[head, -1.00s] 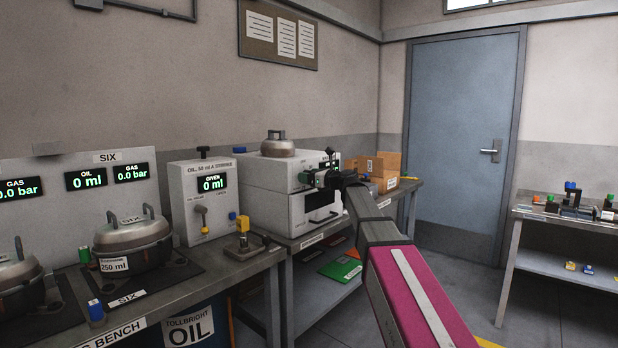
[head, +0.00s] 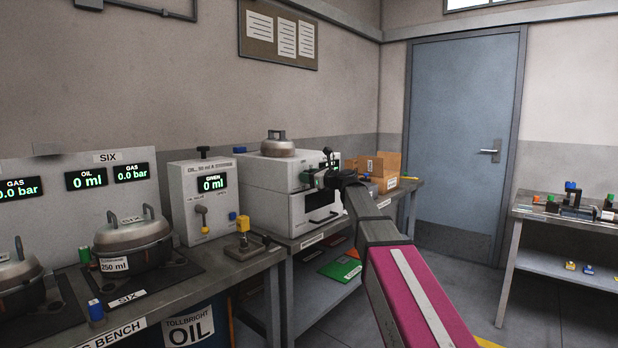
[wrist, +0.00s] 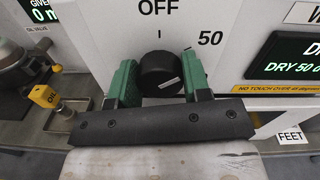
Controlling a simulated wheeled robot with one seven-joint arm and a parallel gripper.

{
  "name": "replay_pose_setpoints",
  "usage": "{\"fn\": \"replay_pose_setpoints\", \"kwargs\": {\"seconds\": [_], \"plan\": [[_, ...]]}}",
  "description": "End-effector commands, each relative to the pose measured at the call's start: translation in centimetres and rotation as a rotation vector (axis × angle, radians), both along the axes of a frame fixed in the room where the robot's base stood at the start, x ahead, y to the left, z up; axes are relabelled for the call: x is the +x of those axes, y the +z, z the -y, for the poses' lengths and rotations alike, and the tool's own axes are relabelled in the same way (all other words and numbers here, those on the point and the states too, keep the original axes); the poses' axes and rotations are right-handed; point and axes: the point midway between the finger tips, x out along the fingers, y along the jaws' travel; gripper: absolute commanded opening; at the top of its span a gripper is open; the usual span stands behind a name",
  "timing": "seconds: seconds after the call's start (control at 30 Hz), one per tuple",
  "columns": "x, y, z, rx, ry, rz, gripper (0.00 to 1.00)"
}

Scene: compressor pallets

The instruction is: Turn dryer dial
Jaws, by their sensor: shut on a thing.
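The dryer (head: 268,208) is a white box on the bench in the middle of the head view. Its black round dial (wrist: 160,72) shows in the wrist view, with OFF printed above it and 50 to its right. My gripper (wrist: 160,78) has its green fingers on both sides of the dial and is shut on it. A short pale mark shows on the dial's lower right; I cannot tell which setting it means. The dryer's display (wrist: 292,60) reads "DRY 50" and is cut off. In the head view my gripper (head: 308,177) is at the dryer's front and the dial is hidden.
The oil dispenser (head: 187,220) stands left of the dryer. A yellow-topped part (head: 242,228) sits at the near bench corner. Cardboard boxes (head: 388,163) stand right of the dryer. A lidded pot (head: 279,146) is on top. The floor before the door (head: 462,130) is clear.

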Motion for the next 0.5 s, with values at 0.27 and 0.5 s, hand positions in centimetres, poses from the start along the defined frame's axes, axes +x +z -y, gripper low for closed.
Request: {"fn": "replay_pose_setpoints", "kwargs": {"seconds": [0.27, 0.5], "plan": [[-0.08, 0.01, -0.02, -0.139, 0.002, 0.176, 0.20], [-0.12, -0.01, -0.05, -0.279, 0.001, 0.357, 0.20]]}}
